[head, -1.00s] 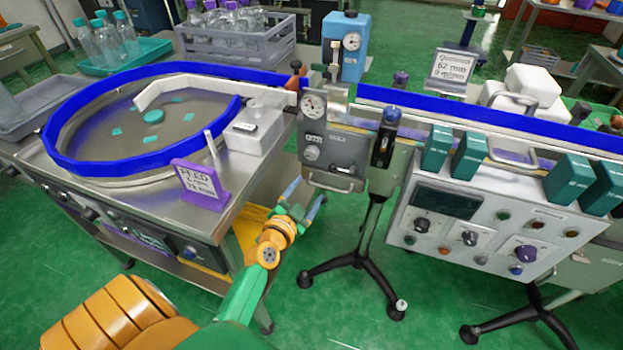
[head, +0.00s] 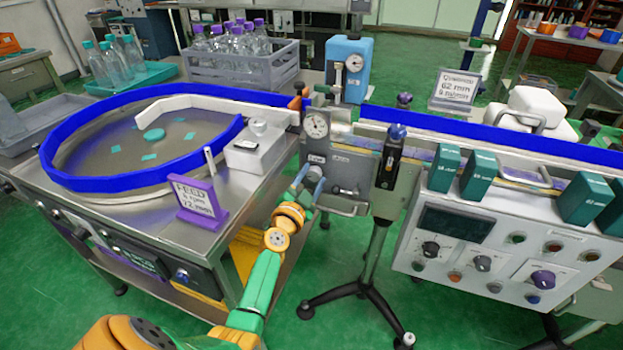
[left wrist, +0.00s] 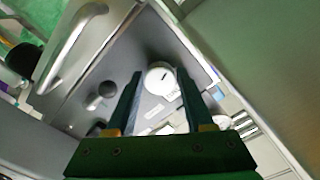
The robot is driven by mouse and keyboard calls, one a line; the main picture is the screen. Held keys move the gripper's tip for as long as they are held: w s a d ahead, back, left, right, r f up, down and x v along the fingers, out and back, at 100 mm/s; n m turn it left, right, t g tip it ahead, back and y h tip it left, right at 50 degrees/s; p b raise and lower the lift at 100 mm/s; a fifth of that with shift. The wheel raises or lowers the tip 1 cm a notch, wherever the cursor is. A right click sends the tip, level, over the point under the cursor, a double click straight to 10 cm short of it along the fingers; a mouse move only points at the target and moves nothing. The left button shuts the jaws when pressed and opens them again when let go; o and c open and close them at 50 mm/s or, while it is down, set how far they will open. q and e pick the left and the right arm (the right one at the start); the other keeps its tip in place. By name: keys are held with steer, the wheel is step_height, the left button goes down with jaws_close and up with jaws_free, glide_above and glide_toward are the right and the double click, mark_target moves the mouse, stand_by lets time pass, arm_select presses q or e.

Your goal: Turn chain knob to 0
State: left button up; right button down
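The grey station box (head: 360,178) under the round gauge is at the middle of the head view. In the left wrist view a round white knob (left wrist: 161,78) with a dark pointer mark sits on a grey panel (left wrist: 130,60). I cannot read its label or scale. My left gripper (head: 308,172) is at the lower left of the grey box and hides part of its face in the head view. In the left wrist view its two dark green fingers (left wrist: 160,74) are apart, one either side of the knob in the picture. Contact cannot be told. My right gripper is not in view.
A turntable with a blue rim (head: 60,180) stands left. A white control panel (head: 460,255) with several knobs stands right. A black tripod (head: 362,290) stands below the box.

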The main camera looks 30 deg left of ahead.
arm_select(q)
jaws_close()
steer(key=shift+n, duration=0.3)
